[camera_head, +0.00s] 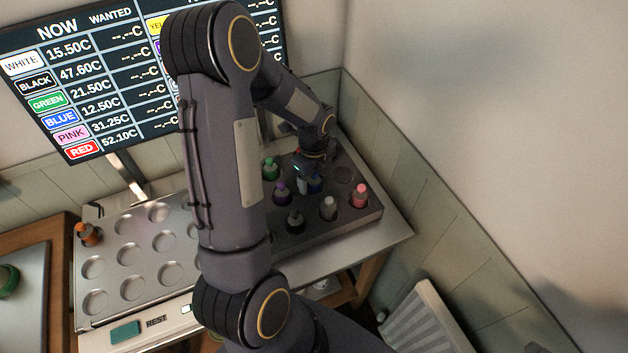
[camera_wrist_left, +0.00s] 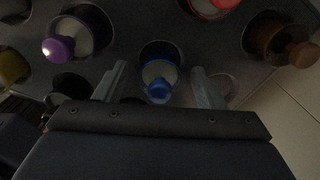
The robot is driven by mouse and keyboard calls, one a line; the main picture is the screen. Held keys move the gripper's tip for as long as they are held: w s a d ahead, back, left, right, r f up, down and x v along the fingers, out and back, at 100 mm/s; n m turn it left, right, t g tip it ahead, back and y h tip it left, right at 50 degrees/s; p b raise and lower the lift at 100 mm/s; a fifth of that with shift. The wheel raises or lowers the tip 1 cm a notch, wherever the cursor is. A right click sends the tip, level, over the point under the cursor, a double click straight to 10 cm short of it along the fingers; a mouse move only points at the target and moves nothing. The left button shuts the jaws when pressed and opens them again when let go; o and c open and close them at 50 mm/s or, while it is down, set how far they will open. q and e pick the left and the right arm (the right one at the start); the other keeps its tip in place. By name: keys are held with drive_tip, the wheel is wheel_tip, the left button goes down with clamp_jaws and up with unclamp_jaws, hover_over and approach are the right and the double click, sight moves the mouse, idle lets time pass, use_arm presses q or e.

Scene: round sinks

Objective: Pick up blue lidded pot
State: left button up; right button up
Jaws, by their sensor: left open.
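The blue lidded pot (camera_wrist_left: 159,82) stands in a hole of the dark rack (camera_wrist_left: 222,55) in the left wrist view, its blue lid toward the camera. My left gripper (camera_wrist_left: 160,86) is open, with one finger on each side of the pot and a gap showing on both sides. In the head view the blue pot (camera_head: 315,186) is partly hidden by my left gripper (camera_head: 309,183), which reaches down over the dark rack (camera_head: 345,222). My right gripper is not seen.
Close by in the rack stand pots with purple (camera_head: 283,188), green (camera_head: 270,168), black (camera_head: 295,220), white (camera_head: 328,208) and pink (camera_head: 360,195) lids. A pale tray (camera_head: 110,245) with round wells holds an orange pot (camera_head: 88,234). A screen (camera_head: 100,80) and tiled walls stand behind.

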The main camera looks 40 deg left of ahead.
use_arm(q)
drive_tip(key=c, duration=1.1)
drive_tip(key=shift+r+p, duration=0.4)
drive_tip(key=shift+r, duration=0.05)
wheel_tip(320, 180, up, 3)
drive_tip(key=shift+f+p, duration=0.2)
drive_tip(key=shift+p, duration=0.8)
drive_tip(key=s+d+r+p, duration=0.3)
drive_tip(key=s+d+r, duration=0.1)
drive_tip(key=s+r, duration=0.8)
drive_tip(key=shift+s+d+r, duration=0.1)
drive_tip(key=shift+s+r, duration=0.1)
drive_tip(key=shift+r, duration=0.9)
drive_tip(key=shift+s+d+r, duration=0.1)
drive_tip(key=shift+s+r, duration=0.15)
drive_tip(key=shift+r, duration=0.85)
drive_tip(key=shift+s+r, duration=0.2)
drive_tip(key=shift+r, duration=0.9)
